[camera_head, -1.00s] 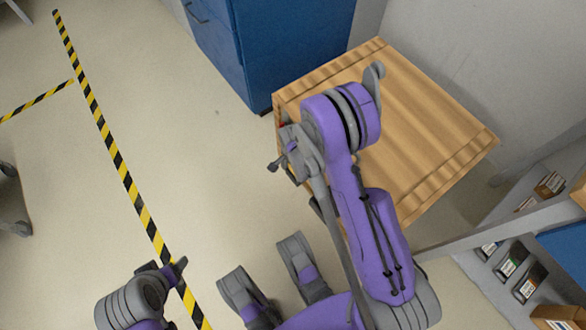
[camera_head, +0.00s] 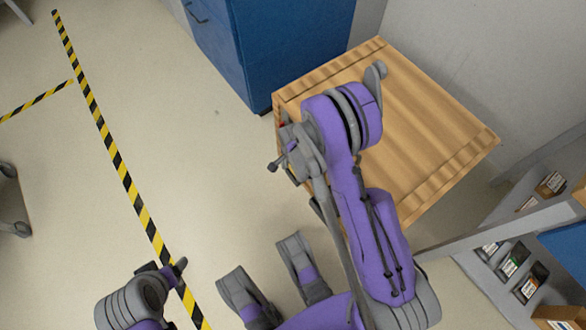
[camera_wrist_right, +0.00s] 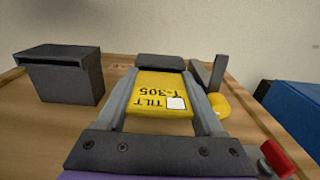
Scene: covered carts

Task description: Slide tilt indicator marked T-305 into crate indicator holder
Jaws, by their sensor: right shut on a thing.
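The yellow tilt indicator (camera_wrist_right: 160,96) lies between the fingers of my right gripper (camera_wrist_right: 162,100) in the right wrist view. Its label reads TILT T-305, upside down. My right gripper is shut on it, close to the face of the wooden crate (camera_head: 425,120). In the head view my right gripper (camera_head: 284,160) is at the crate's left side, and my arm hides the indicator. A dark box with a slot-like top (camera_wrist_right: 62,82) is on the wood at left; I cannot tell if it is the indicator holder. My left gripper (camera_head: 172,271) is at lower left, its opening unclear.
A dark block (camera_wrist_right: 160,62) is just beyond the indicator. A yellow rounded piece (camera_wrist_right: 217,104) and a red part (camera_wrist_right: 277,159) are at right. A blue cabinet (camera_head: 290,45) stands behind the crate. Shelves with small boxes (camera_head: 512,262) are at right.

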